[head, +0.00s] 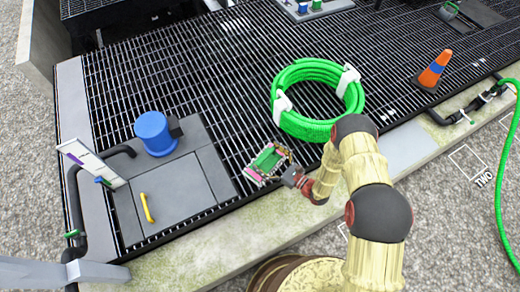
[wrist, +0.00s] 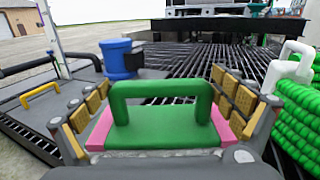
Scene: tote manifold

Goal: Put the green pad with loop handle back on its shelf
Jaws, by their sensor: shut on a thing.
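The green pad with loop handle (wrist: 165,128) is in the middle of the wrist view, its loop upright, with pink pieces at both sides of its base. My gripper (wrist: 160,112) has its padded fingers on either side of the pad and is shut on it. In the head view the green pad (head: 268,159) shows small at the end of my arm, held over the dark grating. My gripper (head: 268,165) partly hides it there. I cannot make out which surface is its shelf.
A grey box with a blue cylinder (head: 156,133) and a yellow handle (head: 147,207) stands left. A coiled green hose (head: 318,98) lies right of my gripper on the grating (head: 225,60). An orange cone (head: 432,72) stands far right. Open grating lies behind the pad.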

